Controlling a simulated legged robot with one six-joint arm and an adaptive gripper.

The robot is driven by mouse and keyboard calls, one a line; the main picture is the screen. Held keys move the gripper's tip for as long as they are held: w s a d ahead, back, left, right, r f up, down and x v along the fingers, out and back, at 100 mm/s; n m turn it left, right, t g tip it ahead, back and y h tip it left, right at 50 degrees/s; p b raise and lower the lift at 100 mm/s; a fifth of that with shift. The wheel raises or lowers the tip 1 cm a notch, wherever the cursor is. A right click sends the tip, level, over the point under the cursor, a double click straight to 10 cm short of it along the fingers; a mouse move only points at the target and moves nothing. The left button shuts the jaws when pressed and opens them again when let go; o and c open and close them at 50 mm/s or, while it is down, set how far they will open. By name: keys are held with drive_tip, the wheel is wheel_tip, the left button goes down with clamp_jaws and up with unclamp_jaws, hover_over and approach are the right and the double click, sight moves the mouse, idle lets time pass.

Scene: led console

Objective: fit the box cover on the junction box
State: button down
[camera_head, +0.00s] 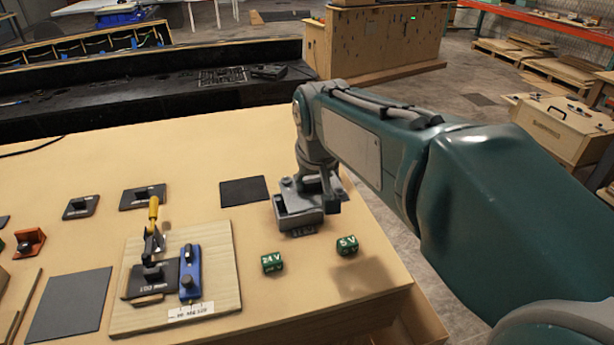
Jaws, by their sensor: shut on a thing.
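My gripper (320,188) is at the right part of the wooden table, pointing down, shut on a grey piece that I take for the box cover (292,206). The arm and fingers hide part of it. Directly below is a grey, box-shaped body that I take for the junction box (297,222), with a dark labelled plate at its front edge. Cover and box look very close together. I cannot tell whether they touch or whether the cover is seated.
Green 24 V (272,263) and 5 V (347,246) blocks stand in front. A dark mat (244,191) lies to the left. A wooden board (222,262) carries a yellow-handled clamp (153,232) and a blue block (190,273). The table's right edge is close.

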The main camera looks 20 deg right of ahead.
drive_tip(key=w+f, duration=0.4)
drive_tip(key=w, duration=0.8)
drive_tip(key=shift+s+a+f, duration=0.1)
drive_tip(key=shift+s+f, duration=0.05)
drive_tip(key=shift+f, duration=1.5)
drive_tip(key=shift+s+a+f, duration=0.1)
drive_tip(key=shift+f, duration=1.55)
drive_tip(key=shift+d+f, duration=0.1)
drive_tip(key=shift+f, duration=0.95)
drive_tip(key=shift+c, duration=0.6)
unclamp_jaws()
drive_tip(key=v, duration=1.1)
drive_tip(key=shift+s+r, duration=0.15)
drive_tip(key=shift+r, duration=0.25)
